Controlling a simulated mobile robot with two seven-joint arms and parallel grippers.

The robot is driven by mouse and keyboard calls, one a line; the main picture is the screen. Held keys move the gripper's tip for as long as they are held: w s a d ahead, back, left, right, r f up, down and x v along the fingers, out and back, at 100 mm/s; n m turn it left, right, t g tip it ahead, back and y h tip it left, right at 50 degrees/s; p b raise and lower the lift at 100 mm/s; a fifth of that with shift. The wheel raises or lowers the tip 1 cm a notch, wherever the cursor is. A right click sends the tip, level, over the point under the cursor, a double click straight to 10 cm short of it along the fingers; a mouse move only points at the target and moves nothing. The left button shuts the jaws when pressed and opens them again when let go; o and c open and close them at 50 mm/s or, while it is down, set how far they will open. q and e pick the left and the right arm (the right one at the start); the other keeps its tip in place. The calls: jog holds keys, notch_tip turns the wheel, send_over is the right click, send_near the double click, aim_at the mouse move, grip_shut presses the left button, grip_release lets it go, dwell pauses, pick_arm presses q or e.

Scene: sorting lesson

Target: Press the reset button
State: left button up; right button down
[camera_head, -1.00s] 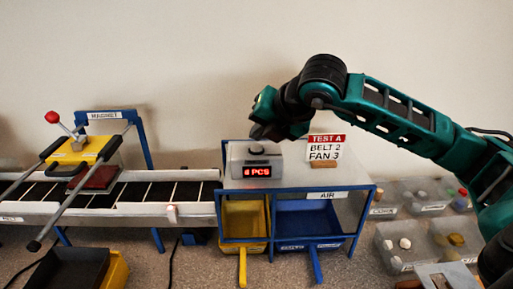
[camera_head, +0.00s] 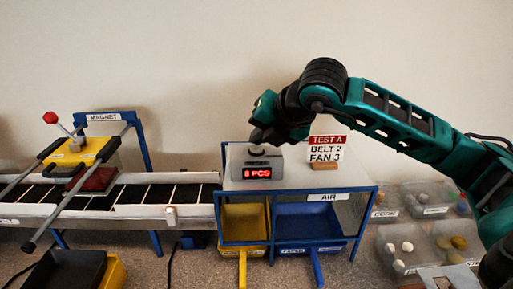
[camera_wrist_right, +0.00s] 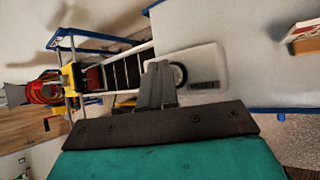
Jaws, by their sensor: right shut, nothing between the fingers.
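The grey counter box (camera_head: 236,172) stands on top of the blue-framed sorting stand, with a red lit display (camera_head: 257,173) that seems to read "8 PCS", the digit being blurred. A dark round button (camera_head: 256,151) sits on the box's top. My right gripper (camera_head: 257,141) is shut and empty, fingers pointing down right over the button; I cannot tell whether they touch it. In the right wrist view the shut fingers (camera_wrist_right: 158,90) cover part of the button (camera_wrist_right: 180,75) on the grey box (camera_wrist_right: 205,66). My left gripper is out of view.
A "TEST A, BELT 2, FAN 3" card (camera_head: 327,149) stands close right of the box. The belt (camera_head: 120,196) and yellow magnet unit (camera_head: 80,152) are left. Yellow (camera_head: 243,222) and blue (camera_head: 307,222) bins sit below. Clear trays (camera_head: 432,245) lie right.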

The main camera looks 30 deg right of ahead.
aim_at(260, 148)
jog(key=shift+f+b, duration=0.25)
jog(key=shift+b, duration=0.05)
dwell(0.6)
jog(key=shift+r, duration=0.1)
jog(key=shift+r+p, duration=0.35)
jog(key=shift+r, duration=0.4)
jog(key=shift+r+p, duration=1.65)
jog(key=shift+r, duration=0.9)
jog(key=shift+f, duration=0.1)
